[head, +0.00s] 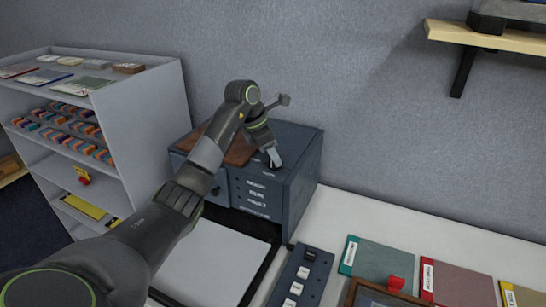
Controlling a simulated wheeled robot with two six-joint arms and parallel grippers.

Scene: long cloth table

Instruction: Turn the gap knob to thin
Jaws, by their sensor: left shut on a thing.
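A dark blue-grey machine (302,180) stands on the table against the wall, with a brown panel on its top and rows of small white lettering on its front. My left arm reaches across from the lower left. My left gripper (273,159) points down at the upper front of the machine and is shut on the gap knob, which is mostly hidden by the fingers. The knob's pointer and its setting cannot be read. My right gripper is not in view.
A white sheet on a dark tray (212,262) lies before the machine. A blue button panel (303,276), teal folder (380,258) and red folder (460,284) lie to the right. A grey shelf unit (150,120) stands left. The table behind the folders is clear.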

